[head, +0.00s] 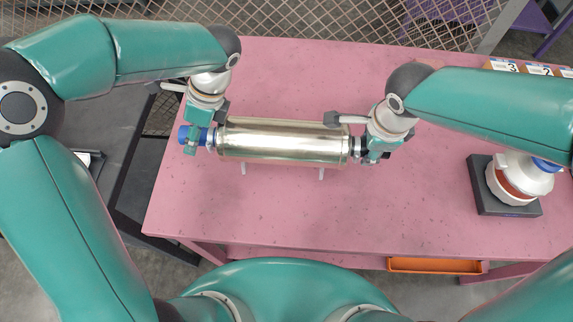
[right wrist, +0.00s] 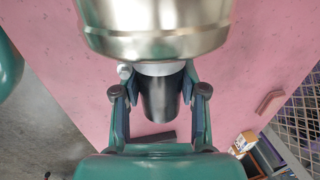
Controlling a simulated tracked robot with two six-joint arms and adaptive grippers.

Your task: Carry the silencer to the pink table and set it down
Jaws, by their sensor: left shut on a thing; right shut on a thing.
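The silencer (head: 283,141) is a shiny brass-coloured cylinder lying level over the pink table (head: 270,215), with two small pale legs under it. My left gripper (head: 198,138) is shut on its left end, by a blue cap. My right gripper (head: 374,148) is shut on its dark right end pipe. In the right wrist view the fingers (right wrist: 160,98) close around the dark pipe, and the silencer's body (right wrist: 155,28) fills the top. I cannot tell whether the legs touch the table top.
A white and orange part on a dark square base (head: 505,207) stands at the table's right. Numbered orange boxes (head: 500,66) sit at the back right. A mesh fence (head: 310,30) runs behind. A dark table or cart is at left. The table's front middle is clear.

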